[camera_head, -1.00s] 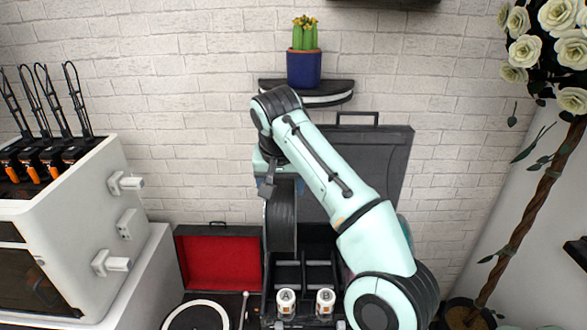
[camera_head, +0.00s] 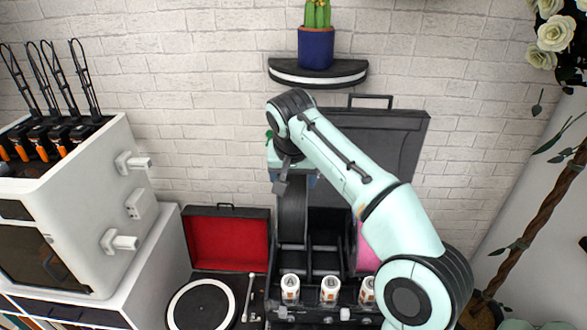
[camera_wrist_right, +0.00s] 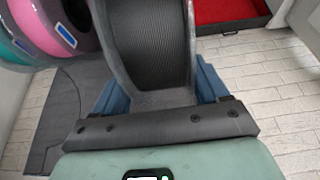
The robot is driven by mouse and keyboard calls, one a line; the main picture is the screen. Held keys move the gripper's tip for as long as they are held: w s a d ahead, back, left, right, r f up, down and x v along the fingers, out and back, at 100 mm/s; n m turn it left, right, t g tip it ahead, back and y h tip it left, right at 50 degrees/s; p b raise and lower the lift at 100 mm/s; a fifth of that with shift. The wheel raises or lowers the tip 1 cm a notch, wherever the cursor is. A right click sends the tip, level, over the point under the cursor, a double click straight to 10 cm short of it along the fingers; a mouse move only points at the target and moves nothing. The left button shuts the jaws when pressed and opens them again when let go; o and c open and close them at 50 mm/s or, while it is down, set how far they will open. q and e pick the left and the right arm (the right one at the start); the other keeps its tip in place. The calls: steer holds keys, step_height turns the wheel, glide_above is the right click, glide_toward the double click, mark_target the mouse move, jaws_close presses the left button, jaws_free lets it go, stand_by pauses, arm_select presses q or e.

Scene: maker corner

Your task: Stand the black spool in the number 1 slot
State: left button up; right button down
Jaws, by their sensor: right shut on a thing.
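My right gripper (camera_head: 287,172) reaches in from the right and is shut on the black spool (camera_head: 292,215). The spool hangs upright below it, over the left part of the black slotted rack (camera_head: 323,249). In the right wrist view, the black spool (camera_wrist_right: 150,45) sits between the blue fingers of the right gripper (camera_wrist_right: 157,90). The spool's lower edge meets the rack area, and I cannot tell whether it touches. No slot number is legible. My left gripper is not in view.
A pink spool (camera_head: 366,252) stands at the rack's right, partly behind my arm; pink (camera_wrist_right: 50,28) and teal (camera_wrist_right: 10,47) spools show in the wrist view. White labelled cylinders (camera_head: 290,289) line the rack's front. A turntable (camera_head: 200,303) lies left, a dark case (camera_head: 385,150) behind.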

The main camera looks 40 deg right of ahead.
steer(key=shift+f, duration=0.3)
steer(key=shift+f+b, duration=0.35)
steer(key=shift+f, duration=0.6)
step_height(320, 180, down, 2)
steer(key=shift+s+f+b, duration=0.1)
steer(key=shift+s+b, duration=0.05)
steer(key=shift+b, duration=0.4)
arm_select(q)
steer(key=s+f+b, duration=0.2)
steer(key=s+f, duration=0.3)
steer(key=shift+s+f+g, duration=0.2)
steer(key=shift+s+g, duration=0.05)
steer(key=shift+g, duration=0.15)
arm_select(e)
steer(key=shift+f, duration=2.2)
arm_select(q)
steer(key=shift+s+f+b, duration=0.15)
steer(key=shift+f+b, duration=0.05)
steer(key=shift+b, duration=0.15)
arm_select(e)
steer(key=shift+f, duration=0.4)
